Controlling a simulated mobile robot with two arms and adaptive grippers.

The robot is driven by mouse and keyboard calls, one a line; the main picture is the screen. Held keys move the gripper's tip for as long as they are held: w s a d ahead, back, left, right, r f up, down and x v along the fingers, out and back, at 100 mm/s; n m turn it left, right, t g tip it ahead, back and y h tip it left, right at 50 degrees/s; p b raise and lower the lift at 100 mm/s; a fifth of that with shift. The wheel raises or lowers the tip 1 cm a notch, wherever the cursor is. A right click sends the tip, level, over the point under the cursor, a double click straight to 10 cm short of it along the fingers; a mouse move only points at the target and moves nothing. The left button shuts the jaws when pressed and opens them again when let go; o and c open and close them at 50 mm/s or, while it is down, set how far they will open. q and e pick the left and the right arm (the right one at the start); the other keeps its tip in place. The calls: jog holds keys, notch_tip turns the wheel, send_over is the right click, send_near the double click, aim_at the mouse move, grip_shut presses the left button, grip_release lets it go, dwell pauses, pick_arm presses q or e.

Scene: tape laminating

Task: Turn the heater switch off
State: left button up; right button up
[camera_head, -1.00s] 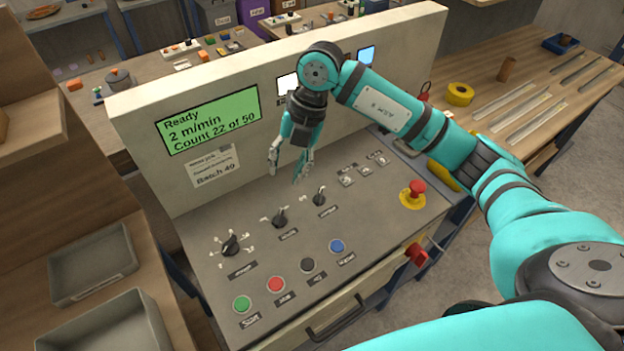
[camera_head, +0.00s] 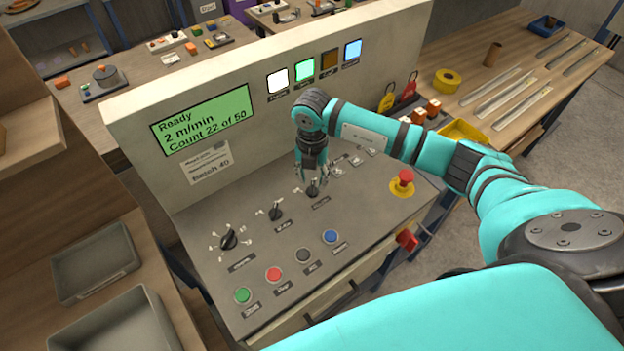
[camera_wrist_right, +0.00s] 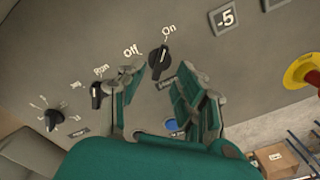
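The heater switch is a black rotary knob (camera_head: 313,189) on the sloped grey panel (camera_head: 350,215), the rightmost of the row of black knobs. In the right wrist view the knob (camera_wrist_right: 159,62) has its pointer toward the "On" mark, with "Off" to its left. My right gripper (camera_head: 311,179) is over this knob, fingers pointing down. In the right wrist view the gripper (camera_wrist_right: 160,77) is open, with one finger on each side of the knob; contact is not clear. The label below the knob is partly hidden by the fingers. My left gripper is not in view.
Two other knobs (camera_head: 276,212) (camera_head: 229,240) sit to the left. Colored push buttons (camera_head: 273,273) line the front. A red emergency stop (camera_head: 402,180) stands at right. The upright panel with a green display (camera_head: 203,118) and lit lamps rises behind.

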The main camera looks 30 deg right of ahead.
aim_at(312, 187)
jog(key=shift+f+p, duration=0.3)
jog(key=shift+f, duration=1.45)
grip_shut()
